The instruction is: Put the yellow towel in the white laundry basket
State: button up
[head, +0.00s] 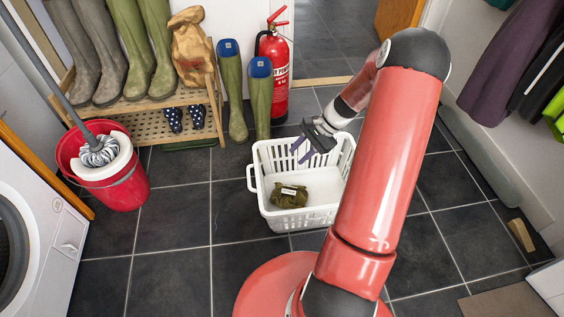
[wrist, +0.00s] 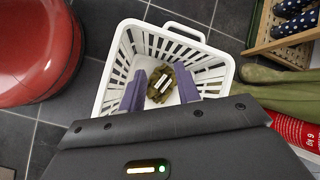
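The white laundry basket (head: 298,220) stands on the floor in the middle of the head view and fills much of the wrist view (wrist: 118,52). A crumpled dark olive-yellow cloth (head: 290,194) with a white label lies on the basket's floor; it looks like the towel. It also shows in the wrist view (wrist: 174,86). My gripper (head: 305,150) is over the far part of the basket, pointing down. In the wrist view my gripper (wrist: 160,84) has its two purple fingers apart, with the cloth seen below between them. Nothing is held.
A red bucket with a mop (head: 120,188) stands left of the basket. Behind are green boots (head: 260,97), a red fire extinguisher (head: 276,75) and a wooden boot rack (head: 150,118). A washing machine (head: 40,220) is at the left. The tiles left of the basket are clear.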

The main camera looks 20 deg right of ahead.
jog(key=s+a+r+n+h, duration=0.3)
jog(key=a+r+n, duration=0.3)
jog(key=r, duration=0.6)
jog(key=s+a+r+n+t+h, duration=0.2)
jog(key=s+a+r+n, duration=0.2)
jog(key=s+r, duration=0.3)
jog(key=s+a+r+n+t+h, duration=0.2)
jog(key=s+a+r+n, duration=0.2)
jog(key=s, duration=0.7)
notch_tip(320, 180, up, 3)
jog(key=shift+a+r+n, duration=0.15)
jog(key=shift+a+n, duration=0.25)
jog(key=shift+a, duration=0.75)
